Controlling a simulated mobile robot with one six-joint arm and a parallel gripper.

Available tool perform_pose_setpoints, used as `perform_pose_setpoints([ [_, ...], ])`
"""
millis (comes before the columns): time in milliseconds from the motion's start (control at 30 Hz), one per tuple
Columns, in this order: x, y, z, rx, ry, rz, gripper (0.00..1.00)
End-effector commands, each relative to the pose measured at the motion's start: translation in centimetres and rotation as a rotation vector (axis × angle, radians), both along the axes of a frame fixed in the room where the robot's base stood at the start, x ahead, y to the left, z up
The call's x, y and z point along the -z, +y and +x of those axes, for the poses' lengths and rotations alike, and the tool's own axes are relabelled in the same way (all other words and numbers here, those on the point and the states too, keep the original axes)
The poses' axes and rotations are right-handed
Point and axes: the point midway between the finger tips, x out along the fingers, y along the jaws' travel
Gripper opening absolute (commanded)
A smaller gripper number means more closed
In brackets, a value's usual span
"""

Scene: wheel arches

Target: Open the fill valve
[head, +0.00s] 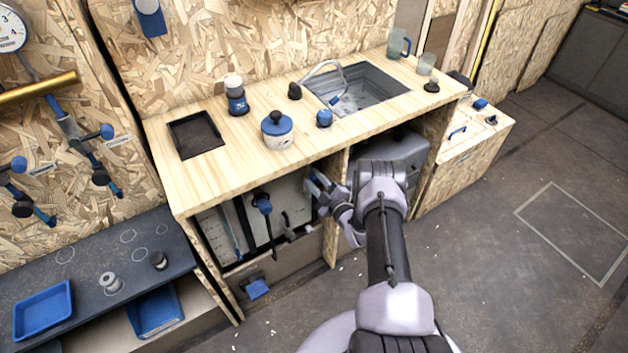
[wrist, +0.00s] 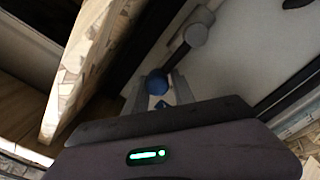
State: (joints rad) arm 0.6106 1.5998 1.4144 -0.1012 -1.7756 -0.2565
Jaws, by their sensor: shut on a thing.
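In the wrist view, a dark lever (wrist: 177,57) runs from a grey round pivot (wrist: 196,34) on a pale panel to a blue ball knob (wrist: 157,83). My gripper (wrist: 159,93) has its two fingers on either side of this knob and is shut on it. No label shows, so I cannot tell for sure that this is the fill valve. In the head view, my gripper (head: 319,190) reaches under the wooden counter, and my arm and wrist hide most of the lever.
The wooden counter (head: 222,162) overhangs my gripper. A chipboard divider (head: 333,232) stands close by; a board edge (wrist: 72,85) shows at left in the wrist view. A grey tank (head: 395,152) sits right of the divider. Floor (head: 475,250) at right is clear.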

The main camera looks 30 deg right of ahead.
Motion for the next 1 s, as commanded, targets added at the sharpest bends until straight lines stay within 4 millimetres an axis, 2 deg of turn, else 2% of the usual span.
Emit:
perform_pose_setpoints([
  [200, 0.5, -0.5, -0.3, 0.017, 0.011, 0.008, 0.00],
  [233, 0.5, -0.5, -0.3, 0.018, 0.011, 0.008, 0.34],
  [333, 0.5, -0.4, -0.3, 0.016, 0.011, 0.007, 0.54],
  [633, 0.3, -0.3, -0.2, 0.009, 0.006, 0.004, 0.54],
  [733, 0.2, -0.3, -1.0, 0.009, 0.008, 0.004, 0.54],
  [867, -0.1, -0.4, -3.6, 0.011, 0.008, 0.006, 0.54],
  [1000, -0.1, -0.6, -7.6, 0.014, 0.009, 0.007, 0.54],
])
